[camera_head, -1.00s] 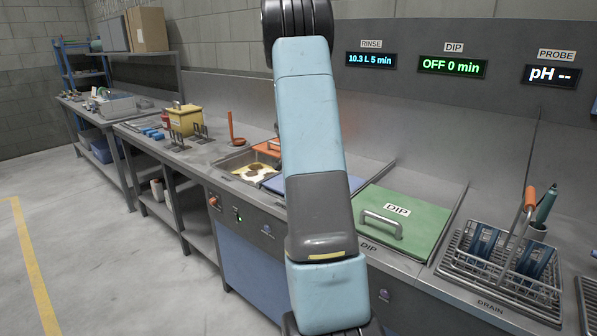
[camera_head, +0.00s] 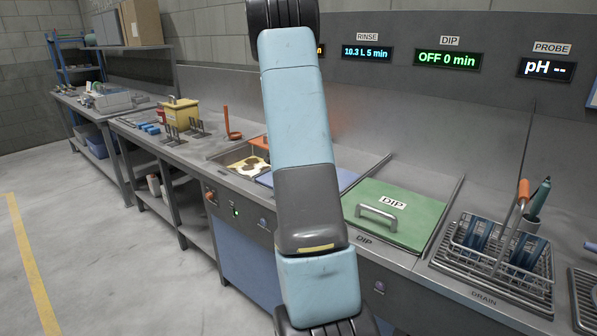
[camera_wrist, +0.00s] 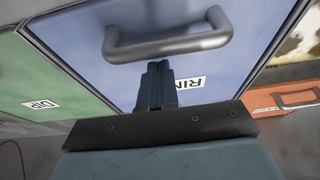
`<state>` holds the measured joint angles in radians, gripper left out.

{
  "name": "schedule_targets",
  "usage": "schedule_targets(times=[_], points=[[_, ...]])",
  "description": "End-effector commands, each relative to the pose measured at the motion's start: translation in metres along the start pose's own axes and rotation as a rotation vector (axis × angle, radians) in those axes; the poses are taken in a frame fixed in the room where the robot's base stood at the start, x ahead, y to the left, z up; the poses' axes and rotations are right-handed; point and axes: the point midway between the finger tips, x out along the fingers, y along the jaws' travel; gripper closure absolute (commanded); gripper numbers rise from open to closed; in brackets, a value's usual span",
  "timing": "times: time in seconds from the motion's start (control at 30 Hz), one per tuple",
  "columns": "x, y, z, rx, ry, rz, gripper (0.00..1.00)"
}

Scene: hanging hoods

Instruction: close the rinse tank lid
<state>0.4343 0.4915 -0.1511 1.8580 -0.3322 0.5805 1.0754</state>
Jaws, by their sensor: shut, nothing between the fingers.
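The blue rinse tank lid (camera_head: 347,178) lies flat in the counter, level with the green dip lid, and my arm covers its middle. In the wrist view the blue lid (camera_wrist: 85,35) fills the middle, with a grey bar handle (camera_wrist: 170,46) and a partly hidden "RIN" label (camera_wrist: 190,84). My gripper (camera_wrist: 158,66) is shut and empty, its tips close to the handle bar in the picture. I cannot tell whether they touch the lid or the handle. My gripper is out of sight in the head view.
The green dip lid (camera_head: 400,222) with its handle is down to the right. A wire rack (camera_head: 490,255) with blue pieces stands beyond it. On the left is an open basin (camera_head: 243,163) with yellowish contents and an orange lid. The floor at left is clear.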

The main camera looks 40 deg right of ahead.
Motion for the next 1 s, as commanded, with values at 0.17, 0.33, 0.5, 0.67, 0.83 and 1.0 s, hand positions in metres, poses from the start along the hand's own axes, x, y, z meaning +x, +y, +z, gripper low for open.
schedule_targets(times=[0.17,0.33,0.5,0.67,0.83,1.0], points=[[0.006,0.001,-0.03,0.005,0.007,0.001,1.0],[-0.027,0.001,-0.029,0.004,0.009,0.0,1.0],[-0.057,0.0,-0.028,0.002,0.01,-0.002,1.0],[-0.08,0.0,-0.028,0.002,0.01,-0.001,1.0],[-0.093,0.0,-0.028,0.002,0.009,0.0,1.0],[-0.096,0.0,-0.027,0.001,0.009,0.001,1.0]])
